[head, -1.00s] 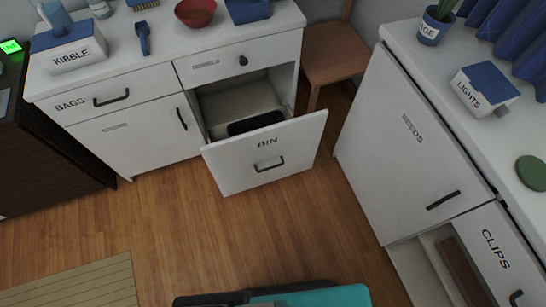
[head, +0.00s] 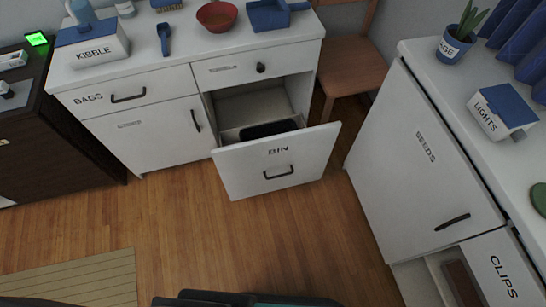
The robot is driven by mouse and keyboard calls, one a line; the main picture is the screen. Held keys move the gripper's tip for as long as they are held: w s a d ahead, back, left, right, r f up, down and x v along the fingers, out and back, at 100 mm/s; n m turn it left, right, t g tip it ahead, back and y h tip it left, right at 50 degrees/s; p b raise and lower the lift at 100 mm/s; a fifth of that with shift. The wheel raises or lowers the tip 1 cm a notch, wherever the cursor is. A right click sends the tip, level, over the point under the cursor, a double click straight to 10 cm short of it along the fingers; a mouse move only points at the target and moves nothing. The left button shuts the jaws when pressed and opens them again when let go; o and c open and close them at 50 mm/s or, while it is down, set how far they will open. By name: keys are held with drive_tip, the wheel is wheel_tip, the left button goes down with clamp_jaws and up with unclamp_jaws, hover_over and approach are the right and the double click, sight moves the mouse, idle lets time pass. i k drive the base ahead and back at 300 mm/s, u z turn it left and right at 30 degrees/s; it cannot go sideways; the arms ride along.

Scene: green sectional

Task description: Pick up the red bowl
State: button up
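The red bowl (head: 217,16) stands upright on the white counter (head: 188,50) at the back, left of a blue dustpan-like tray (head: 270,14). Its inside looks empty. My gripper is not in the head view, so its distance to the bowl cannot be seen.
The drawer marked BIN (head: 277,165) stands open below the bowl's counter and juts into the room. A blue scoop (head: 164,38) and a KIBBLE box (head: 92,49) share the counter. A wooden chair (head: 352,68) stands right of it. The CLIPS drawer (head: 502,275) is partly open.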

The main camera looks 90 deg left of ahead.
sight(217, 17)
drive_tip(key=z, duration=0.15)
drive_tip(key=k, duration=2.85)
drive_tip(key=u, duration=1.75)
